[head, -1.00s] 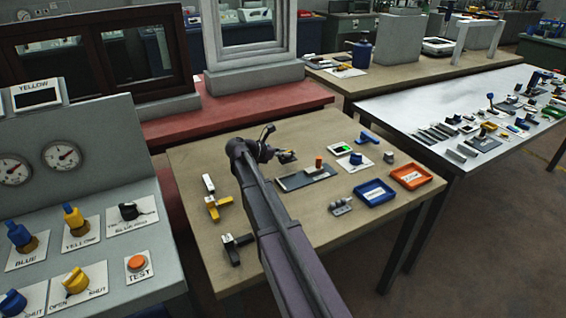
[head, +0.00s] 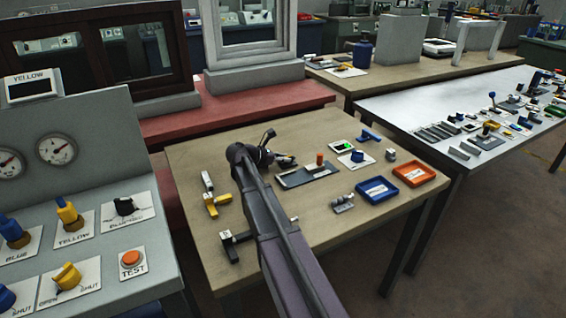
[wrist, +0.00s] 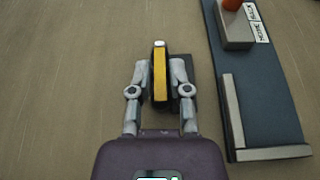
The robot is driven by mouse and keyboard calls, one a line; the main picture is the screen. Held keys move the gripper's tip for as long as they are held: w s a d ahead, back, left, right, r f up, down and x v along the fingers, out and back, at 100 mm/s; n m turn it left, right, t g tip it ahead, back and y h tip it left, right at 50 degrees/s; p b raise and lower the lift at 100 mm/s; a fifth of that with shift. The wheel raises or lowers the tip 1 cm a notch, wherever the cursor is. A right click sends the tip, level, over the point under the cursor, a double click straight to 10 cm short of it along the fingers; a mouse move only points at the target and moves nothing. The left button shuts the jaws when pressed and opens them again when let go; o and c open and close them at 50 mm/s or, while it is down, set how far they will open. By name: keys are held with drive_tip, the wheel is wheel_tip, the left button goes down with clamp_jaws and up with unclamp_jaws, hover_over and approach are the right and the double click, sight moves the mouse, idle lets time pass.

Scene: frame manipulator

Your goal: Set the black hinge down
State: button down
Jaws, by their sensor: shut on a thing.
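My gripper (wrist: 160,82) is shut on a narrow dark piece with a yellow strip along its top, the black hinge (wrist: 160,70). The fingers press on its two sides, and a dark flat part shows beside the right finger. In the wrist view it is over bare tan table, left of a dark blue-grey plate. In the head view my gripper (head: 285,161) is just left of that plate (head: 322,170), and the hinge is too small and dark to make out. I cannot tell whether it touches the table.
The plate carries a metal L-shaped rail (wrist: 233,112) and an orange-topped block (wrist: 233,25). A blue tray (head: 377,202) and an orange tray (head: 414,184) stand at the right. A yellow handled piece (head: 216,203) and a black one (head: 229,243) lie at the left.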

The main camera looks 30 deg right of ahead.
drive_tip(key=shift+f, duration=0.15)
drive_tip(key=c, duration=0.6)
unclamp_jaws()
drive_tip(key=shift+r, duration=0.25)
drive_tip(key=p+v, duration=0.4)
drive_tip(key=v, duration=0.8)
drive_tip(key=shift+p, duration=0.35)
